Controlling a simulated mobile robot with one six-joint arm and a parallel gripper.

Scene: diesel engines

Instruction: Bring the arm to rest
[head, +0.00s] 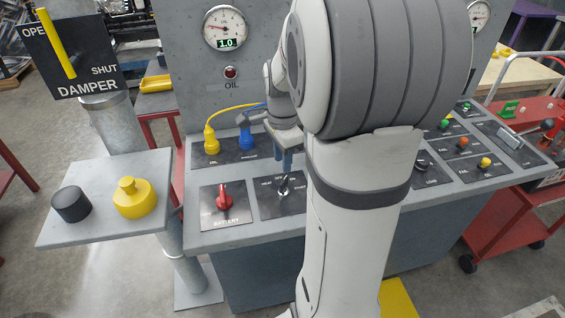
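My arm rises in the middle of the head view, and its thick links cover much of the control console (240,236). My gripper (285,163) is small and partly behind my arm, pointing down just above the switch panel labelled HEAT (268,207). A small metal switch or key (284,187) stands on that panel, right below the fingertips. I cannot tell whether the fingers touch it. The fingers look close together, with nothing clearly between them, but the gap is too small to judge.
A red battery switch (224,197) and yellow (211,140) and blue (246,139) plugs are near the gripper. At left are the damper board (92,58) with a yellow lever and a side shelf (105,228) with black and yellow caps. A red cart (510,215) is at right.

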